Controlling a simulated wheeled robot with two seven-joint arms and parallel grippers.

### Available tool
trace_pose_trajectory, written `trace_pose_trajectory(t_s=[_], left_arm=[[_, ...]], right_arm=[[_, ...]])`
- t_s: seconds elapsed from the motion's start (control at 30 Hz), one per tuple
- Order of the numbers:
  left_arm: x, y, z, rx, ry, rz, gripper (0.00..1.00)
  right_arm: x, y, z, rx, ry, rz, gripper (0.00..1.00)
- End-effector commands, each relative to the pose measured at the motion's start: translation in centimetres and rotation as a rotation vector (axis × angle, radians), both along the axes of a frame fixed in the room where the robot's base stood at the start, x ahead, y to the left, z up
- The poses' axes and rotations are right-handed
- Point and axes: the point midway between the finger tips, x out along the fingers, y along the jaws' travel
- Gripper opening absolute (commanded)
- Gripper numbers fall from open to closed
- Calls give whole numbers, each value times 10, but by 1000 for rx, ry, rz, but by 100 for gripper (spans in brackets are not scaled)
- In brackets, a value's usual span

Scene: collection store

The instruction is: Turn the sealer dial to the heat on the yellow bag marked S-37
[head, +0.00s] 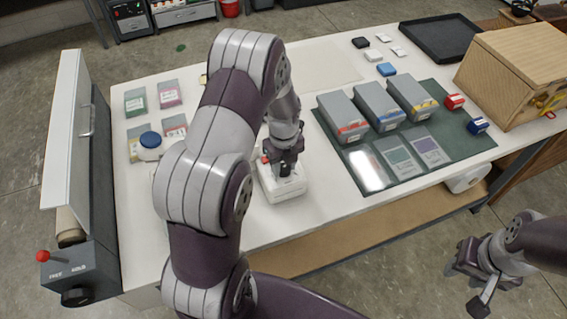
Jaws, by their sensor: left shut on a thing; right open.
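My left gripper (286,171) points down onto the top of a small white box (290,191) with a red spot at its back left corner. It is shut on a dark part there, probably the dial; the fingers hide it and its setting cannot be read. Several labelled bags lie at the left of the table, including a green one (136,102) and a magenta one (169,93). A small yellowish edge (203,80) shows beside my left arm, which hides the rest. No S-37 mark is legible. My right gripper (481,278) is open and empty, beyond the table's front edge.
A large machine (92,225) with a raised lid and red-knobbed lever stands left. A blue-topped round object (150,140) lies near the bags. Grey bins (345,116) stand on a green mat (452,150); a wooden box (515,75) is at right. The table's front middle is clear.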

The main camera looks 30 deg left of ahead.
Motion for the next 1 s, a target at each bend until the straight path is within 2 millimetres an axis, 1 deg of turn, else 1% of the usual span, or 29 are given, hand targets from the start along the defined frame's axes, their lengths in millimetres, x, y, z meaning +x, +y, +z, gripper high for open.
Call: trace_pose_trajectory(t_s=[0.3, 0.8, 0.83, 0.87, 0.9, 1.0], left_arm=[[2, 0, 1, 2, -5, -103, 9], [1, 0, 1, 1, -4, -121, 9], [1, 0, 1, 1, -4, -121, 43], [1, 0, 1, 1, -4, -121, 52], [1, 0, 1, 1, -4, -120, 65], [1, 0, 1, 1, -3, -120, 65]], right_arm=[[0, 0, 1, 0, 0, 0, 43], [0, 0, 1, 0, 0, 0, 43], [0, 0, 1, 0, 0, 0, 43], [0, 0, 1, 0, 0, 0, 43], [0, 0, 1, 0, 0, 0, 43], [0, 0, 1, 0, 0, 0, 43]])
